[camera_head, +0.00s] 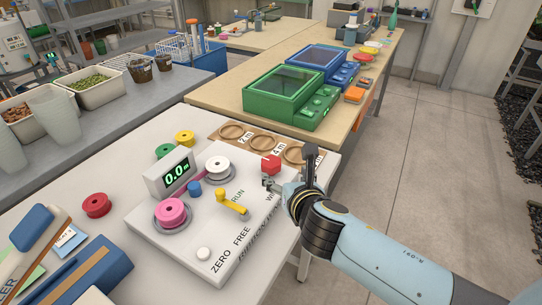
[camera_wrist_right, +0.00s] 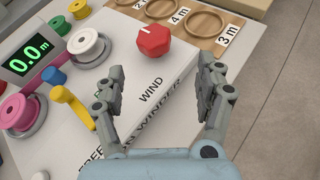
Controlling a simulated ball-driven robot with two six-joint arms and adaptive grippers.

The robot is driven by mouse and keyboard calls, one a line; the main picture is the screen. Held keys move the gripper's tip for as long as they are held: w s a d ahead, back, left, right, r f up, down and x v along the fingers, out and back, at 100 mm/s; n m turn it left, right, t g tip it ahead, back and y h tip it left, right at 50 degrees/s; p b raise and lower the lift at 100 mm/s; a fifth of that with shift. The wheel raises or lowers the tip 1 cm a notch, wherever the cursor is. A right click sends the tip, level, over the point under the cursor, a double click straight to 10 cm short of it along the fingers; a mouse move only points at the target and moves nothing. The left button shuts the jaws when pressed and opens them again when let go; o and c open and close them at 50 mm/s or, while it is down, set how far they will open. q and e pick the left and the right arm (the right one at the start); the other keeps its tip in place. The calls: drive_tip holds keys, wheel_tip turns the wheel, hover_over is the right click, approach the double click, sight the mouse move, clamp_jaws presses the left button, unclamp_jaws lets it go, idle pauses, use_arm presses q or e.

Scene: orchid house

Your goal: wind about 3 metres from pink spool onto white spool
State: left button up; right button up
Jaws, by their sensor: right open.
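The white winder box (camera_head: 165,240) has a green display (camera_head: 176,174) reading 0.0 m. The pink spool (camera_head: 170,211) sits at its near left; the white spool (camera_head: 217,163) sits farther back. A pink strand shows between them. A blue post (camera_head: 194,189), a yellow lever (camera_head: 231,203) by RUN and FREE, and a white ZERO button (camera_head: 203,253) are on the top. A red knob (camera_wrist_right: 153,41) sits at the WIND end. My right gripper (camera_wrist_right: 160,78) is open and empty, its fingers apart just short of the red knob. My left gripper is not in view.
Behind the winder lies a wooden board (camera_wrist_right: 195,10) with round recesses marked 2 m, 4 m and 3 m. Loose red (camera_head: 96,205), green (camera_head: 164,150) and yellow (camera_head: 185,137) spools lie around it.

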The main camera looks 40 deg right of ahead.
sight(271, 163)
drive_tip(key=shift+n, duration=0.9)
drive_tip(key=x, duration=0.3)
drive_tip(key=b+x, duration=0.1)
drive_tip(key=x, duration=0.3)
drive_tip(key=r+x, duration=0.1)
drive_tip(key=x, duration=0.3)
drive_tip(key=shift+w+a+b, duration=0.3)
drive_tip(key=shift+w+a, duration=0.05)
drive_tip(key=shift+w, duration=0.05)
drive_tip(key=shift+t, duration=0.3)
drive_tip(key=shift+c, duration=0.4)
drive_tip(key=c, duration=1.1)
drive_tip(key=shift+a+f+m, duration=0.1)
drive_tip(key=shift+m, duration=0.3)
